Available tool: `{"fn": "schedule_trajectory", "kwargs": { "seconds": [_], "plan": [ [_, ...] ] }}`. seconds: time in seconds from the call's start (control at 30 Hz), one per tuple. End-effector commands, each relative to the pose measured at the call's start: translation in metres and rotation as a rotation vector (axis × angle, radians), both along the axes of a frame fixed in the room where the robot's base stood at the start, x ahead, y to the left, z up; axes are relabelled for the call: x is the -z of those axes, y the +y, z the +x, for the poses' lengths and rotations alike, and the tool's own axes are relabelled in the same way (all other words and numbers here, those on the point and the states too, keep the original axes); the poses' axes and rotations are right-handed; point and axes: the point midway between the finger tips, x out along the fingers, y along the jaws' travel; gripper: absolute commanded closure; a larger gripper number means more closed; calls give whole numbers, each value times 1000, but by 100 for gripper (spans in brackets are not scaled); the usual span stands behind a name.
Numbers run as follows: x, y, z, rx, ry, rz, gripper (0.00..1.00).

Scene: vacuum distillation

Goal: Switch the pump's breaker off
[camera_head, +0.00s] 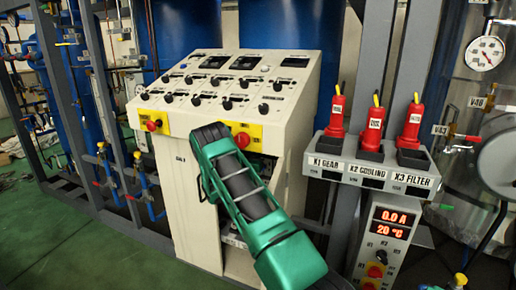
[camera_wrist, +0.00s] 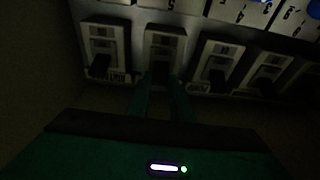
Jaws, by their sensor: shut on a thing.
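A row of breakers shows in the wrist view, each a pale housing with a dark lever. My gripper (camera_wrist: 160,88) reaches up to the second breaker from the left (camera_wrist: 165,45), with its two green fingers close together around that breaker's dark lever. The lever is mostly hidden between the fingertips. Other breakers stand beside it, one on the left (camera_wrist: 104,42) and others on the right (camera_wrist: 220,60). The small labels are too dark and blurred to tell which breaker is the pump's. In the head view my green arm reaches into the cabinet's front opening, and my gripper is hidden there.
The cream control cabinet (camera_head: 185,190) has knobs on its sloped top and red emergency buttons on yellow plates (camera_head: 241,139). A grey post stands at right with a shelf (camera_head: 370,174) of red tagged plugs and a display (camera_head: 390,227).

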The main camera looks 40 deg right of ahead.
Motion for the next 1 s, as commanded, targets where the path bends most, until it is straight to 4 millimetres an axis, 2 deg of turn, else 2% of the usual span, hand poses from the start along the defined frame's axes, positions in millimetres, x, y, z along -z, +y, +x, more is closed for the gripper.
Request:
{"fn": "schedule_trajectory", "kwargs": {
  "seconds": [0.03, 0.73, 0.77, 0.83, 1.0],
  "plan": [
    [10, -6, -6, 14, 13, 8, 100],
    [13, -4, -5, 14, 18, 9, 100],
    [13, -4, -5, 14, 18, 9, 78],
    [13, -4, -5, 13, 18, 9, 61],
    [12, -2, -2, 8, 17, 6, 61]
  ]
}}
